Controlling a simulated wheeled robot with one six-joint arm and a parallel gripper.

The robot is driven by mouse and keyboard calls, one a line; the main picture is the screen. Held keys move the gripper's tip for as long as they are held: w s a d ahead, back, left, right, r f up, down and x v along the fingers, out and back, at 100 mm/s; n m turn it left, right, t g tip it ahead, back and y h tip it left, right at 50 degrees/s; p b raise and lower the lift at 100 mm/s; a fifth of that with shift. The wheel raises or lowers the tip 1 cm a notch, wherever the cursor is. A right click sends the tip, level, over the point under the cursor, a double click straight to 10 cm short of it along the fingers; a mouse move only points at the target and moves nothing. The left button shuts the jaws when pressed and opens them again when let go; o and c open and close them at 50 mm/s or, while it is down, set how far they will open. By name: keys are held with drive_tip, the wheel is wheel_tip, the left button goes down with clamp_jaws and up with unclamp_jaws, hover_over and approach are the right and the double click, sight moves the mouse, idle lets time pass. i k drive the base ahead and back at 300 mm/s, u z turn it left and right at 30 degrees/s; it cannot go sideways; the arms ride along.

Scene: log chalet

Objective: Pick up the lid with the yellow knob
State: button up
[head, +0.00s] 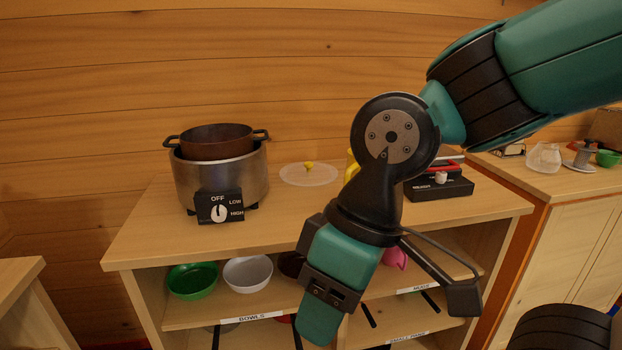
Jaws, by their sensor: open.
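The lid (295,180) is a pale, translucent disc lying flat on the wooden counter. Its small yellow knob (309,167) points up at the middle. It lies between the metal cooker and my arm. My gripper (328,292) hangs from my arm in front of the counter, nearer to me and lower in the picture than the lid. It is open, and nothing shows held in it. Its fingertips are hard to make out from this angle. The lid appears fully visible and apart from the gripper.
A metal cooker (222,182) with a brown pot (217,141) stands left of the lid. A yellow object (351,165) is mostly hidden behind my arm. A black device (440,188) stands at right. Shelves below hold a green bowl (192,279) and a white bowl (247,273).

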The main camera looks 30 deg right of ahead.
sight(303, 174)
drive_tip(key=z, duration=0.2)
drive_tip(key=k, duration=0.4)
drive_tip(key=u, duration=0.9)
drive_tip(key=i, duration=0.85)
drive_tip(key=z, duration=0.6)
drive_tip(key=i, duration=0.65)
drive_tip(key=z, duration=0.65)
